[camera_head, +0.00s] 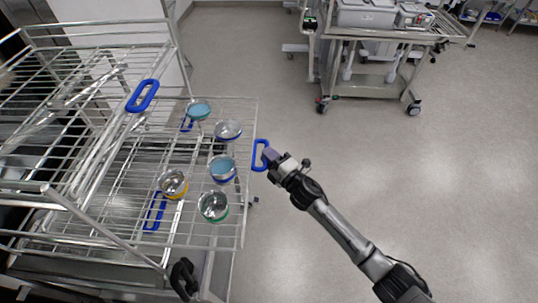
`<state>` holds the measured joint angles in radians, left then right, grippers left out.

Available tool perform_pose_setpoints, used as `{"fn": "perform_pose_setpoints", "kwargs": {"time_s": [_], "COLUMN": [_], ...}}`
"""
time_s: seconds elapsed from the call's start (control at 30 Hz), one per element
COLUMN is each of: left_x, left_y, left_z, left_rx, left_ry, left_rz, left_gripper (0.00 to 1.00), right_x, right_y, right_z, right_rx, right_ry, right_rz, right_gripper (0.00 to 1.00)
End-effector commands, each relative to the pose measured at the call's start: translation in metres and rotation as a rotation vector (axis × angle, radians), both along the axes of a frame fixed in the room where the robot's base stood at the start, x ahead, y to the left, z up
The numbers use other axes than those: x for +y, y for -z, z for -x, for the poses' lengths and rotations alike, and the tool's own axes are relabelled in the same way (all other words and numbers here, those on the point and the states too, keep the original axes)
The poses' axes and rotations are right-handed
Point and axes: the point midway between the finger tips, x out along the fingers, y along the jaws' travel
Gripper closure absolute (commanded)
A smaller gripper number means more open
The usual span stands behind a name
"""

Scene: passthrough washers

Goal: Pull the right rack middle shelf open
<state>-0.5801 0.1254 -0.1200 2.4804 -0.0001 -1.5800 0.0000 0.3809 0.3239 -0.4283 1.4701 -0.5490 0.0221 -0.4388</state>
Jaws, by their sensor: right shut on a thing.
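The wire rack (60,200) stands at the left. Its middle shelf (245,125) extends out past the upper frame toward the right and holds several small metal bowls. A blue loop handle (260,155) is on that shelf's right edge. My right gripper (268,156) is shut on this handle, with its arm reaching in from the lower right. The fingertips are small and partly hidden against the handle. Another blue handle (142,96) is on the upper level, and a third (154,212) shows lower down through the wires. My left gripper cannot be made out.
A metal cart (385,36) on casters stands at the back right. The grey floor between is clear.

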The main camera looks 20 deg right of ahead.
Motion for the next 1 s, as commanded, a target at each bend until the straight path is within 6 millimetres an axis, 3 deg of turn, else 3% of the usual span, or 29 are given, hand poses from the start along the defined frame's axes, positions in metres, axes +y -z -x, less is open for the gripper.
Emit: {"fn": "perform_pose_setpoints", "kwargs": {"time_s": [0.17,0.2,0.43,0.77,1.0], "left_x": [0.001,0.001,0.000,-0.003,-0.003], "left_y": [0.000,0.000,0.000,0.000,0.001], "left_z": [0.000,0.000,0.000,0.000,0.000], "left_rx": [0.001,0.001,0.000,0.001,0.001], "left_ry": [0.001,0.001,-0.001,-0.008,-0.007], "left_rz": [-0.003,-0.003,0.001,0.012,0.011], "left_gripper": [0.57,0.57,0.57,0.57,0.57], "right_x": [-0.001,-0.001,0.000,-0.002,-0.017], "right_y": [-0.001,-0.001,0.000,0.002,0.008], "right_z": [0.000,0.000,0.000,0.005,0.040], "right_rx": [-0.002,-0.002,-0.001,0.001,0.001], "right_ry": [0.000,0.000,0.000,0.001,0.000], "right_rz": [-0.001,-0.001,0.000,0.000,0.002], "right_gripper": [1.00,0.80,0.58,0.58,0.58]}}
